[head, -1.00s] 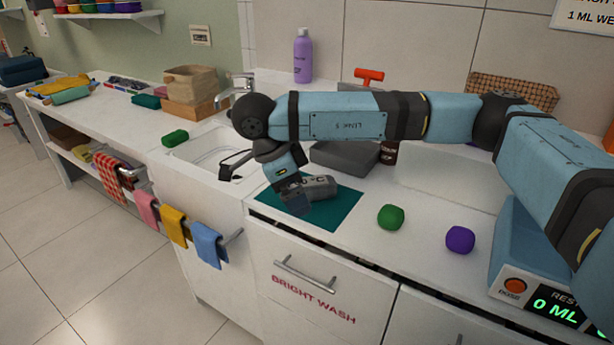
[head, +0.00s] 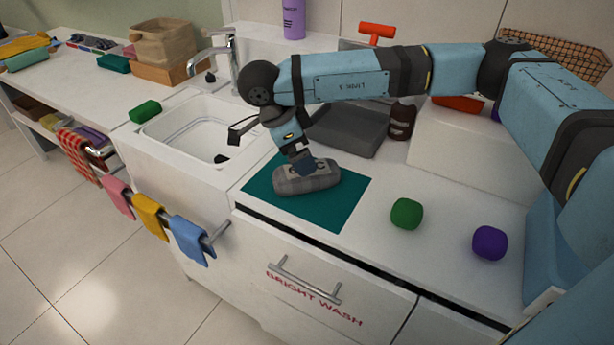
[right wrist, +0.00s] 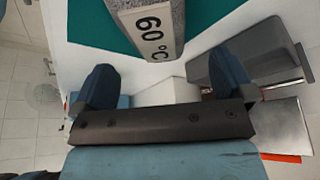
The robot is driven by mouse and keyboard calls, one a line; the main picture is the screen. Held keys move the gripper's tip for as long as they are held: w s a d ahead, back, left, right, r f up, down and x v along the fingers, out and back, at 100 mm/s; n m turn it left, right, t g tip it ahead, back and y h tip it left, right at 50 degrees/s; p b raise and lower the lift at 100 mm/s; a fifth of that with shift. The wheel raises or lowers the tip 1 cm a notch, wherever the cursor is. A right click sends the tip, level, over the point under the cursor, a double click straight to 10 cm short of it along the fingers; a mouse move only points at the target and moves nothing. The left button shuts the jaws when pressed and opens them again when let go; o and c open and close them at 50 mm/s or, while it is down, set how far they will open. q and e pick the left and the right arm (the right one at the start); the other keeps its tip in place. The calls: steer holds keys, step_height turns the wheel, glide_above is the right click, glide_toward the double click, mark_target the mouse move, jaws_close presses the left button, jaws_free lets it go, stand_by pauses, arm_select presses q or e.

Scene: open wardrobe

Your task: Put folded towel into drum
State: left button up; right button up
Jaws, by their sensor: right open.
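The folded towel (head: 308,181) is a grey bundle with a pale label. It lies on a teal mat (head: 335,213) on the white counter. In the right wrist view the towel (right wrist: 148,28) shows its "60 °C" label at the top, ahead of the fingers. My right gripper (head: 302,164) is over the towel from above in the head view. Its two blue fingers (right wrist: 164,80) are spread, with no towel gripped. Whether a finger touches the towel is unclear. No drum can be made out. My left gripper is out of view.
Left of the mat is a white sink (head: 195,132) with a tap (head: 232,62). Behind is a grey tray (head: 346,130). The "BRIGHT WASH" front (head: 300,305) has a metal handle (head: 305,282).

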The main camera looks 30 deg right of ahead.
steer(key=shift+x, duration=0.95)
steer(key=x, duration=0.4)
steer(key=shift+s+d+f+b, duration=0.2)
steer(key=shift+s+b, duration=0.1)
steer(key=shift+b, duration=0.1)
steer(key=shift+d+f, duration=0.2)
steer(key=shift+f, duration=0.2)
steer(key=shift+f, duration=0.2)
steer(key=c, duration=1)
